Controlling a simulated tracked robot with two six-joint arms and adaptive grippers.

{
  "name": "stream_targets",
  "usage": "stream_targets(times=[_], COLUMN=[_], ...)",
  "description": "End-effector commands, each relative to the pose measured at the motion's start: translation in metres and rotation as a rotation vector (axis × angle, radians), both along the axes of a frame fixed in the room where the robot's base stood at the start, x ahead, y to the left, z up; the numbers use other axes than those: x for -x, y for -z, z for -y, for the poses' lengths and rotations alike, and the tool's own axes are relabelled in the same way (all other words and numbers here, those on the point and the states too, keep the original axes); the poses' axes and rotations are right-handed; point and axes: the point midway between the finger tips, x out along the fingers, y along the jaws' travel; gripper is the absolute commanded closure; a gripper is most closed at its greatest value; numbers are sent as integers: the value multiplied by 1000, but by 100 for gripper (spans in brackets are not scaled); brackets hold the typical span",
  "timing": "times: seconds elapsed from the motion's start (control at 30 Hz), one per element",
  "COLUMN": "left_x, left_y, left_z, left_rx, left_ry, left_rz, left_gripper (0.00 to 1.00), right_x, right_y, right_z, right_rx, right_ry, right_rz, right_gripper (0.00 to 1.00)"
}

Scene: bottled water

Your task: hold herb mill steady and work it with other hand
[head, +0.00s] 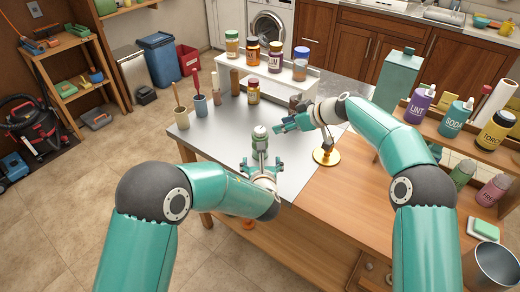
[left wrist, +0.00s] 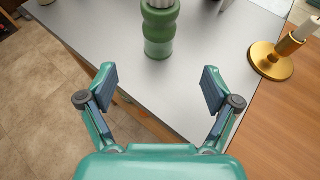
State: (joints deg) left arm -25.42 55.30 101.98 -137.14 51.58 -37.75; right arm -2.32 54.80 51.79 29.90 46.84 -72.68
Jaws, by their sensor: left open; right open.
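The green herb mill (head: 260,142) stands upright near the front of the grey metal top, with a pale cap. In the left wrist view the mill (left wrist: 159,32) is ahead of the fingers, its top cut off. My left gripper (head: 263,164) is open on the near side of the mill; the left wrist view shows its two fingers (left wrist: 160,82) wide apart with nothing between them. My right gripper (head: 285,125) is open just to the right of the mill, above the top, and apart from it.
A brass candle holder (head: 326,155) stands to the right, on the wooden part; it also shows in the left wrist view (left wrist: 270,62). A white riser (head: 283,80) with several spice jars is behind. Utensils in small pots (head: 200,105) stand at the left.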

Motion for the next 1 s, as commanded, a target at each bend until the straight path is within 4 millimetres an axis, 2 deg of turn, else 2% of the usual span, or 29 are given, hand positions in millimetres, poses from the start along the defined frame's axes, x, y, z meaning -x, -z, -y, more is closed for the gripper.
stream_targets(times=[0.3,0.6,0.8,1.0], left_x=[-56,-102,-122,-131], left_y=[24,43,52,56], left_z=[-2,-3,-3,-3], left_rx=[0,1,0,-1], left_ry=[-3,-3,-1,0], left_rz=[0,-1,-2,-1], left_gripper=[11,11,11,11], right_x=[0,0,0,0], right_y=[0,0,0,0], right_z=[1,1,1,1], right_rx=[0,0,0,0], right_ry=[1,1,1,1], right_rz=[-1,0,0,0], right_gripper=[58,58,58,58])
